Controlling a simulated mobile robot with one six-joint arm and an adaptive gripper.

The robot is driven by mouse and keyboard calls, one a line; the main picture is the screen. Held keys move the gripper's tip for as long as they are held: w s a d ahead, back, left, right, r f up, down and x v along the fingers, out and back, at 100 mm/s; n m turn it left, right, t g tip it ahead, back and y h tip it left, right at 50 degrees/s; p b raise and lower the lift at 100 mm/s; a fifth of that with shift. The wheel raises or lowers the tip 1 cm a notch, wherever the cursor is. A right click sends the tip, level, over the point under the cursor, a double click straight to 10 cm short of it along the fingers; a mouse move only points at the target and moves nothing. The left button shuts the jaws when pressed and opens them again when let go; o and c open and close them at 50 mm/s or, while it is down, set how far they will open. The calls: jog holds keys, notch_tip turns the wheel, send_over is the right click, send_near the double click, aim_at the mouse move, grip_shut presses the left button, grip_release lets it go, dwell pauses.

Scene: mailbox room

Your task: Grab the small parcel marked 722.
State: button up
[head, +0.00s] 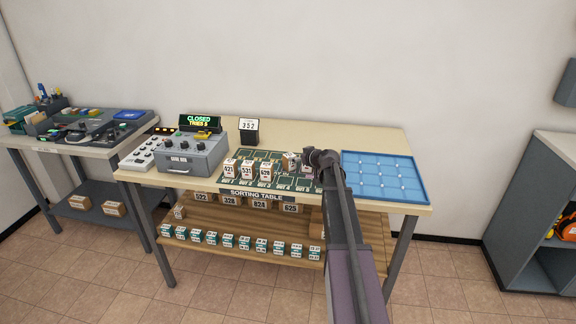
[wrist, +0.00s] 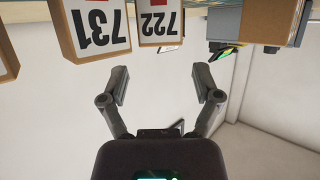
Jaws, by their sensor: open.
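The parcel marked 722 (wrist: 157,22) shows at the top middle of the wrist view. It is a small brown box with a white label whose number appears upside down. A parcel marked 731 (wrist: 95,30) stands beside it, on the left in that picture. My gripper (wrist: 160,78) is open, with nothing between its fingers. In the wrist view the 722 parcel lies beyond the fingertips, apart from them. In the head view my gripper (head: 317,158) is over the right part of the sorting table (head: 256,196), close to small parcels (head: 291,162); their numbers are too small to read.
A blue gridded tray (head: 384,176) lies right of my arm. Several numbered parcels (head: 248,170) stand on the dark board. More parcels (head: 260,245) are on the shelf below.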

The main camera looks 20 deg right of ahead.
dwell(0.3)
jog(key=shift+b+x, duration=1)
jog(key=shift+x, duration=1.6)
jog(key=shift+c, duration=0.2)
jog(key=c, duration=0.9)
